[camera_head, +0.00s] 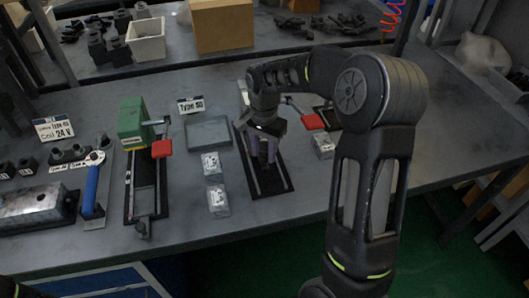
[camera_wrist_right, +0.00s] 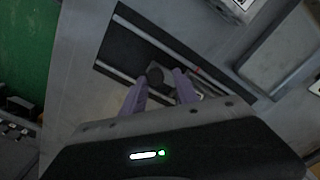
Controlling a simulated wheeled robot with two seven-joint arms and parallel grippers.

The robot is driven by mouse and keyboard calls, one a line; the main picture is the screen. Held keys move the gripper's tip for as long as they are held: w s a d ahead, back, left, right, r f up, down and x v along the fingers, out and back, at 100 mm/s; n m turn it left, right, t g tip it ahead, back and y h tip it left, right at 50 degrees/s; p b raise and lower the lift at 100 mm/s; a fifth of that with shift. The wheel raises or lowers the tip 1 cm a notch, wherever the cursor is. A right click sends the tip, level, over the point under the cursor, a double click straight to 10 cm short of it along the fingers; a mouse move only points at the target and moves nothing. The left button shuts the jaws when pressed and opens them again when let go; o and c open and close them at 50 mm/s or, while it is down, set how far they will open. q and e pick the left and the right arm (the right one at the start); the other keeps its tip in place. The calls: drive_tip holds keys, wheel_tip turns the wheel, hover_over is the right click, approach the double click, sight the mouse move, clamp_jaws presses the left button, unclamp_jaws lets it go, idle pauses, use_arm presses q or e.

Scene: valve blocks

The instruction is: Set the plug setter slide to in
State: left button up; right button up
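A black slide track with metal rails (camera_head: 252,178) lies on the table under my right gripper (camera_head: 267,160); I take it as the plug setter slide. In the right wrist view the track (camera_wrist_right: 130,48) runs diagonally, with a small dark round knob (camera_wrist_right: 154,75) on it. My right gripper (camera_wrist_right: 162,82) points down with its two purple fingers apart. The knob shows between the fingertips, close to the left finger, with a visible gap to the right finger. Contact cannot be told. The far end of the track is partly hidden by my arm. My left gripper is not in view.
A green device (camera_head: 131,122) with a red handle (camera_head: 162,148) and its own track stands left. Another red handle (camera_head: 312,122) is right of my gripper. The table's front right is clear.

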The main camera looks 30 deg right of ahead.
drive_tip(key=shift+o, duration=0.7)
drive_tip(key=shift+s, duration=0.1)
wheel_tip(320, 180, up, 8)
drive_tip(key=shift+f, duration=0.1)
idle(0.3)
